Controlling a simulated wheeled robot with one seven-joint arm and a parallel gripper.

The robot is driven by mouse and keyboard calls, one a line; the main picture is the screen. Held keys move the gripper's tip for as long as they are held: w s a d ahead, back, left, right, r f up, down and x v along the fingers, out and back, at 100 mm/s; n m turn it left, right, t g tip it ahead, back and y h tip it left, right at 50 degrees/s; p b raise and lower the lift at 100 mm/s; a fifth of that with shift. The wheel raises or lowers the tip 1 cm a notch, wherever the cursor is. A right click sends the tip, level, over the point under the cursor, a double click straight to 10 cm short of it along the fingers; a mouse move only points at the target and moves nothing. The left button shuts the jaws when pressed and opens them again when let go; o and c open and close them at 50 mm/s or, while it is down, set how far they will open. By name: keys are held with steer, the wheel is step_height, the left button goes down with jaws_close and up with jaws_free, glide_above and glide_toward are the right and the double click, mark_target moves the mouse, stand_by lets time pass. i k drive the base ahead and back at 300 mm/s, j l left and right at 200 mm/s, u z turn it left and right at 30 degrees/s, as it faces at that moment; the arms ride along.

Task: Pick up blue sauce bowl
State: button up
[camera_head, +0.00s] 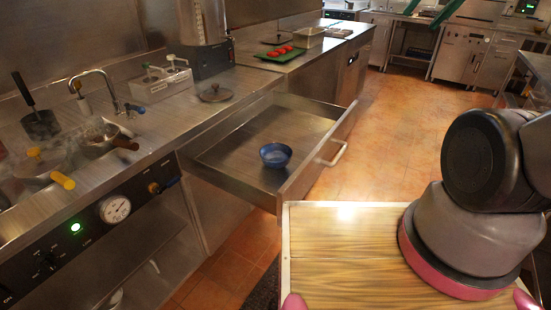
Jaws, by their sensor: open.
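A blue bowl (275,155) sits upright inside an open metal drawer (225,150), toward the drawer's front right part. The bowl is fully visible and nothing is touching it except the drawer floor. My gripper is not in view. Only dark, rounded links of my arm show at the right, apart from the bowl.
The drawer's handle (333,154) juts out over the tiled floor (400,105). A dark green tray (281,54) with red items lies farther back.

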mark_target(274, 156)
steer(key=i+l+u, duration=0.1)
steer(key=u, duration=0.35)
steer(key=l+u, duration=0.2)
steer(key=u, duration=0.25)
steer(key=i+l+u, duration=0.1)
steer(key=u, duration=0.4)
steer(key=l+u, duration=0.3)
steer(key=l, duration=0.65)
steer(key=l+u, duration=0.3)
steer(key=l, duration=0.65)
steer(key=k+l, duration=0.1)
steer(key=l, duration=0.45)
